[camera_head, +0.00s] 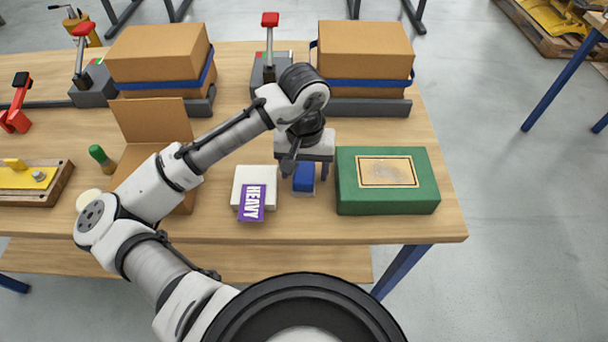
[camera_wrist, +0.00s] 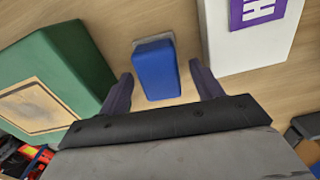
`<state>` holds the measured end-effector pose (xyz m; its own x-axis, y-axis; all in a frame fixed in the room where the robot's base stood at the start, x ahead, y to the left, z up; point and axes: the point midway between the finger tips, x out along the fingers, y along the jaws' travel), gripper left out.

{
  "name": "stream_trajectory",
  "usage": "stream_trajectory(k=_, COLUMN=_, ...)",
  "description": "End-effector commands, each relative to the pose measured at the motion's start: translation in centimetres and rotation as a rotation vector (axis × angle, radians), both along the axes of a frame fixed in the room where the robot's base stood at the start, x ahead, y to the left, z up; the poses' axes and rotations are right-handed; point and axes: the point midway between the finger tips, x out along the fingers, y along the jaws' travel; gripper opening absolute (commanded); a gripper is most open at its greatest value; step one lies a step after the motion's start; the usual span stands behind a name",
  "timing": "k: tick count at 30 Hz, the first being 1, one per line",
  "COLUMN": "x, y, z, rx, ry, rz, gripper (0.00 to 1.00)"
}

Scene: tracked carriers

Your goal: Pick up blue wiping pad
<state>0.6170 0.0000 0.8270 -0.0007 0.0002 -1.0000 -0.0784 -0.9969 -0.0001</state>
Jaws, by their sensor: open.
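The blue wiping pad (camera_head: 304,178) is a small blue block on the wooden table, between a white box and a green box. It also shows in the wrist view (camera_wrist: 157,70), with a greyish strip along its far end. My gripper (camera_head: 304,184) is over the pad, with its jaws pointing down. In the wrist view my gripper (camera_wrist: 163,78) is open, one dark finger on each side of the pad. Gaps show between the fingers and the pad. The gripper's body partly hides the pad in the head view.
The white box (camera_head: 240,176) with a purple HEAVY label (camera_head: 251,203) stands close left of the pad. The green box (camera_head: 355,190) stands close right. An open cardboard box (camera_head: 153,121) and strapped cartons (camera_head: 366,52) are farther off. Bare table (camera_head: 310,226) lies in front.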

Motion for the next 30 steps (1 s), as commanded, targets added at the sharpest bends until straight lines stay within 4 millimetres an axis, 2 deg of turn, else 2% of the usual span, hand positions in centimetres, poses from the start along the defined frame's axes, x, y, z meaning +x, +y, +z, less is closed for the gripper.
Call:
stream_trajectory(k=8, x=0.01, y=-0.01, z=-0.32, rx=0.0, ry=-0.001, rz=0.0, gripper=0.64)
stream_trajectory(k=19, x=0.01, y=-0.01, z=-0.29, rx=0.0, ry=-0.001, rz=0.0, gripper=0.16)
stream_trajectory(k=30, x=0.05, y=0.0, z=0.39, rx=0.0, ry=-0.002, rz=0.0, gripper=0.16)
